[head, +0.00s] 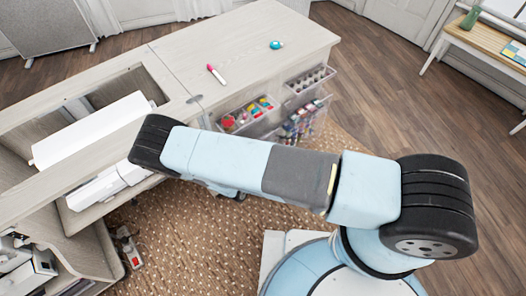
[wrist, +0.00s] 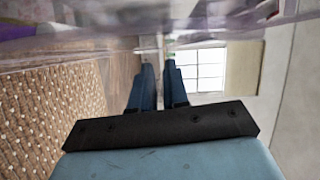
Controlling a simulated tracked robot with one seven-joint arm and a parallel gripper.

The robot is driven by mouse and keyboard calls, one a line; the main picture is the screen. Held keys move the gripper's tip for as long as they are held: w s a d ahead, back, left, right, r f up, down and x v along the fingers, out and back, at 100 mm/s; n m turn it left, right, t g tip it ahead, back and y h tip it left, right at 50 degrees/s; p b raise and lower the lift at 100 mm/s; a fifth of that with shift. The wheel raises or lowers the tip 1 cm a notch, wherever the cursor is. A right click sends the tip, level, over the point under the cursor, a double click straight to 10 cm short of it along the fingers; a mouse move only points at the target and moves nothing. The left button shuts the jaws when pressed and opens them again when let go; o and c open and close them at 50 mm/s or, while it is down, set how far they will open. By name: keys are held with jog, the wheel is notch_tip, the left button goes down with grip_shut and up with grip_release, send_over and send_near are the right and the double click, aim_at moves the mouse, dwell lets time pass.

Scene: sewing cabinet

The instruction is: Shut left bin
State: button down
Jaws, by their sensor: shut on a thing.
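Clear plastic bins hang on the side of the pale wooden sewing cabinet in the head view. The left bin (head: 243,117) holds red, yellow and green items and juts out from the cabinet; my arm covers its lower part. In the wrist view, my gripper (wrist: 160,72) has its two dark blue fingers close together, just below a blurred clear plastic surface (wrist: 120,48) that crosses the top. My gripper is shut on a clear plastic bin edge; the contact itself is not clear to see. In the head view, my arm hides the gripper's fingertips.
Another clear bin (head: 311,78) with rows of spools sits to the right, and a lower one (head: 302,120) holds more coloured items. A marker (head: 216,74) and a teal round item (head: 276,45) lie on the cabinet top (head: 250,40).

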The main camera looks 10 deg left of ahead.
jog(key=shift+a, duration=0.1)
jog(key=c, duration=1.2)
grip_release()
jog(key=v, duration=1.3)
jog(key=shift+s, duration=0.35)
jog(key=shift+a+f, duration=0.1)
jog(key=shift+a, duration=0.05)
